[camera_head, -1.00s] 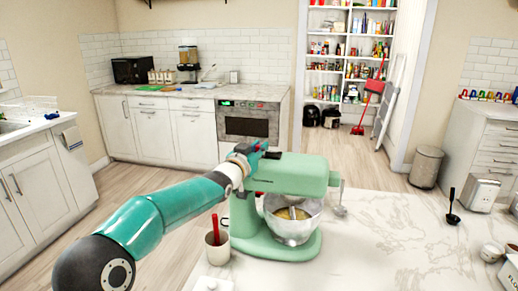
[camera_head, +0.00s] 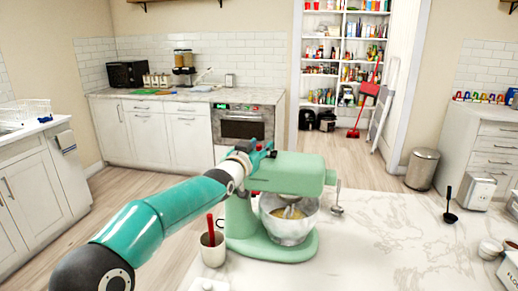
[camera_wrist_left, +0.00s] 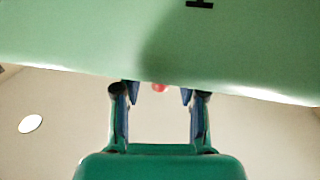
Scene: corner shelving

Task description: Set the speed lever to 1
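The pale green stand mixer (camera_head: 300,175) stands on the marble counter, with a metal bowl (camera_head: 290,226) under its head. My left gripper (camera_head: 262,150) is at the left end of the mixer head, on its far side, and is partly hidden there. In the left wrist view, the mixer's green body (camera_wrist_left: 110,40) fills the top. A small red knob (camera_wrist_left: 158,87), which looks like the speed lever's tip, shows at the body's lower edge. My left gripper's two fingers (camera_wrist_left: 159,98) are apart, with the knob between their tips. I cannot tell whether they touch it. My right gripper is not in view.
A mug (camera_head: 213,249) with a red-handled utensil stands left of the mixer, below my left arm. The marble counter (camera_head: 385,240) is clear right of the mixer.

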